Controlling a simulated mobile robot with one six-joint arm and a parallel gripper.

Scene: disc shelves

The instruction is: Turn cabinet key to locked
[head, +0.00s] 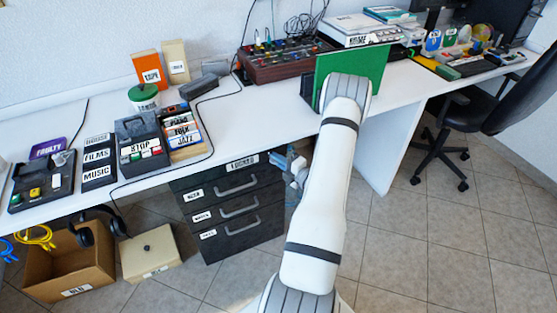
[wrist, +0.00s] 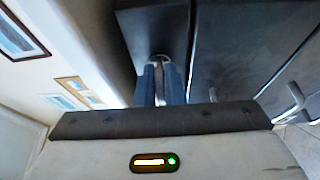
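The dark cabinet (head: 232,212) stands under the table, with its drawers facing me. A white label reading LOCKED (head: 243,162) is on its top panel. My gripper (head: 291,163) is at the upper right of the cabinet front, partly hidden by my arm. In the wrist view, the blue fingers of my gripper (wrist: 161,72) point at the dark cabinet front (wrist: 235,50) and lie close together. A small grey rounded part, perhaps the key (wrist: 160,58), shows at the fingertips. I cannot tell whether the fingers grip it. The lock face and the key's angle are hidden.
The white table (head: 250,115) runs above the cabinet. A green panel (head: 372,70) stands behind my arm. A cardboard box (head: 45,268) and a beige box (head: 150,254) are on the floor at left. An office chair (head: 470,115) is at right. Floor right of my arm is clear.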

